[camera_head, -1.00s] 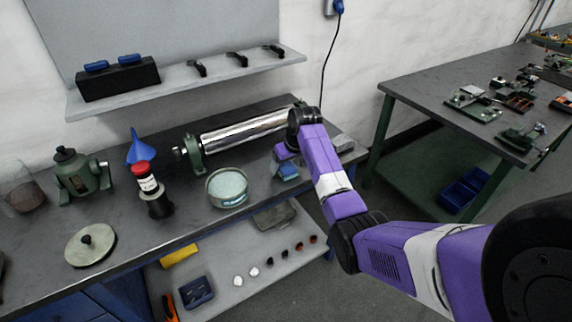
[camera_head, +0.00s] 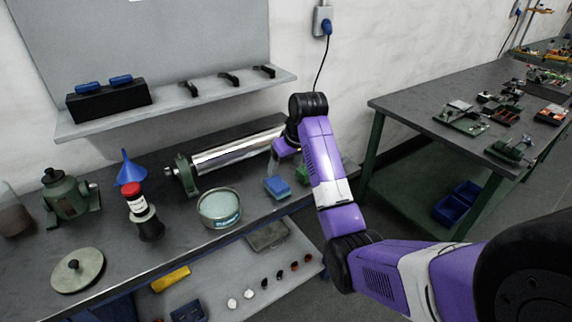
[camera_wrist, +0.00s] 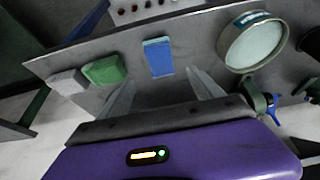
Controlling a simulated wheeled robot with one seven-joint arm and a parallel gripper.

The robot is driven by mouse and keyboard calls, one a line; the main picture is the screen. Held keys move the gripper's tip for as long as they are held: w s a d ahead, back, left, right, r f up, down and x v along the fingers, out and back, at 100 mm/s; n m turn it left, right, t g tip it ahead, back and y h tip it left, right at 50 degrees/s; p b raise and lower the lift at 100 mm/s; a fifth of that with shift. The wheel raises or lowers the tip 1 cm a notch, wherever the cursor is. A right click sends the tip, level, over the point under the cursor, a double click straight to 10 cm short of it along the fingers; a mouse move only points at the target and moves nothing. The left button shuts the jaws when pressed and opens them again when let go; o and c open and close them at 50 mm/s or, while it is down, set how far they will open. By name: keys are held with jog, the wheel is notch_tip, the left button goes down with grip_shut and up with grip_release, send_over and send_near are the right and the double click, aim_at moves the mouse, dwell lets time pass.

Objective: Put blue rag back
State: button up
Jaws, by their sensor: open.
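The blue rag (camera_head: 277,187) is a small folded block on the workbench, right of the round sieve. In the wrist view the blue rag (camera_wrist: 158,57) lies flat just beyond my fingers, between their lines. My gripper (camera_wrist: 158,85) is open and empty, its two grey fingers spread and apart from the rag. In the head view my arm hides most of the gripper. A green folded rag (camera_wrist: 105,70) and a grey one (camera_wrist: 68,81) lie left of the blue one in the wrist view.
A sieve (camera_head: 220,208) stands left of the rag and a shiny roller (camera_head: 238,150) lies behind it. The workbench edge (camera_wrist: 85,45) passes close to the rags. A shelf (camera_head: 185,97) hangs on the wall above. A second table (camera_head: 400,100) stands at right.

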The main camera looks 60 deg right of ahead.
jog(key=w+a+f+n+t, duration=0.1)
jog(key=w+a+f+t, duration=0.1)
jog(key=a+f, duration=1.1)
jog(key=s+a+f+n+t, duration=0.1)
jog(key=s+a+f, duration=0.15)
jog(key=a, duration=0.55)
jog(key=s+a+f+n+t, duration=0.15)
jog(key=s+a, duration=0.25)
jog(key=a, duration=0.5)
jog(key=s+a+r+t, duration=0.3)
jog(key=s+a+r, duration=0.1)
jog(key=s+a, duration=0.55)
jog(key=s+a+r+n+t+y, duration=0.2)
jog(key=s+a+r, duration=0.3)
jog(key=s+r, duration=0.7)
notch_tip(320, 180, up, 2)
jog(key=shift+r+n+t, duration=0.25)
jog(key=shift+n+t, duration=0.2)
jog(key=shift+t, duration=0.3)
